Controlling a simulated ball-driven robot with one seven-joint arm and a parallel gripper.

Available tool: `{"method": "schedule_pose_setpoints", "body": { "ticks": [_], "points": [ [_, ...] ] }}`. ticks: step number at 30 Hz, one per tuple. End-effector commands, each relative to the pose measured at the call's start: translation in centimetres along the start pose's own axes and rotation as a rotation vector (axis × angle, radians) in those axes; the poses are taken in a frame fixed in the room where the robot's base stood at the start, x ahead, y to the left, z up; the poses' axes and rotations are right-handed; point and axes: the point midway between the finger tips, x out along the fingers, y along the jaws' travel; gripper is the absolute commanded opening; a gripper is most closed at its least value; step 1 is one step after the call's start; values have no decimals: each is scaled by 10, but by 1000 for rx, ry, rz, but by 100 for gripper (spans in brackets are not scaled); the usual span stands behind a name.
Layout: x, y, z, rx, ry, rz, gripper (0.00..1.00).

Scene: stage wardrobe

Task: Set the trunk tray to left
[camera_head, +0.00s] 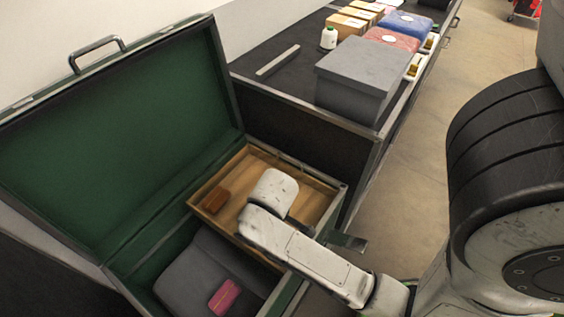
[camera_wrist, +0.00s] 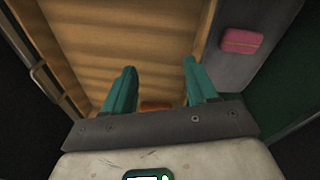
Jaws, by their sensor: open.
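The open trunk (camera_head: 120,140) has a green lining and its lid stands raised. The wooden trunk tray (camera_head: 242,172) sits at the right end of the trunk, over the right part of its opening. A brown block (camera_head: 215,201) lies in the tray. In the wrist view the tray floor (camera_wrist: 120,40) fills the middle, and the tray's wall runs down its right side. My gripper (camera_wrist: 160,67) is open, with its two teal fingers apart above the tray and nothing seen between the tips. In the head view my wrist hides the fingers.
Left of the tray, the trunk's lower space holds grey folded cloth (camera_head: 205,268) and a pink item (camera_head: 224,297). Behind stands a dark counter (camera_head: 280,90) with a grey box (camera_head: 362,75), a white bottle (camera_head: 328,38) and several other boxes. Floor (camera_head: 425,150) is clear at right.

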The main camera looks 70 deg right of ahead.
Motion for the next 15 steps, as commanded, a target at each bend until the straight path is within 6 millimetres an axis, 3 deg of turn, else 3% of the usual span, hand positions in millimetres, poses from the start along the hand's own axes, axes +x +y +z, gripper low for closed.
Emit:
{"method": "schedule_pose_setpoints", "body": {
  "ticks": [1, 6, 12, 15],
  "points": [
    [-3, 27, -18, 29, 2, 37, 52],
    [-7, 110, -51, 99, -31, 123, 38],
    [-19, 192, -71, 174, -86, 144, 38],
    [-25, 222, -75, 201, -110, 128, 38]
  ]
}}
